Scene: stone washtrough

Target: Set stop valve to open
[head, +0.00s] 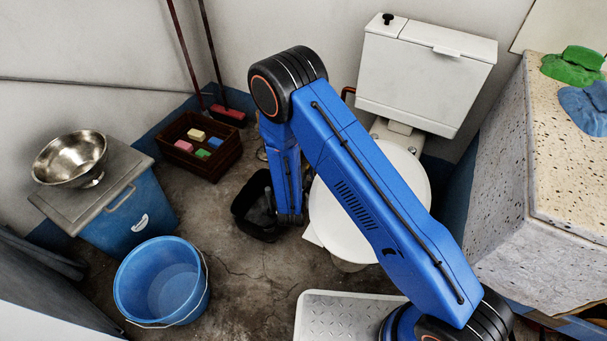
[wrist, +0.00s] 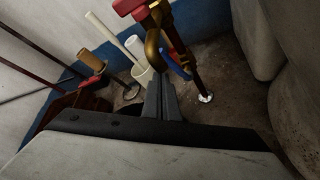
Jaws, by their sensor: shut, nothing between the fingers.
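In the wrist view, a brass valve body (wrist: 154,48) sits on a dark upright pipe (wrist: 192,75) with a white collar at the floor. A blue lever-like part (wrist: 176,66) slants down beside the brass. Red parts (wrist: 130,6) show above it at the top edge; I cannot tell which piece is the handle or its setting. My gripper (wrist: 161,80) is shut and empty, its fingertips just below the brass in the picture. Whether they touch is unclear. In the head view my arm hides the valve and gripper; only a reddish pipe (head: 348,93) shows beside the toilet.
A crate with sponges (head: 200,160), a blue bucket (head: 160,283) and a blue box (head: 125,215) stand left. A stone trough (head: 510,170) bounds the right.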

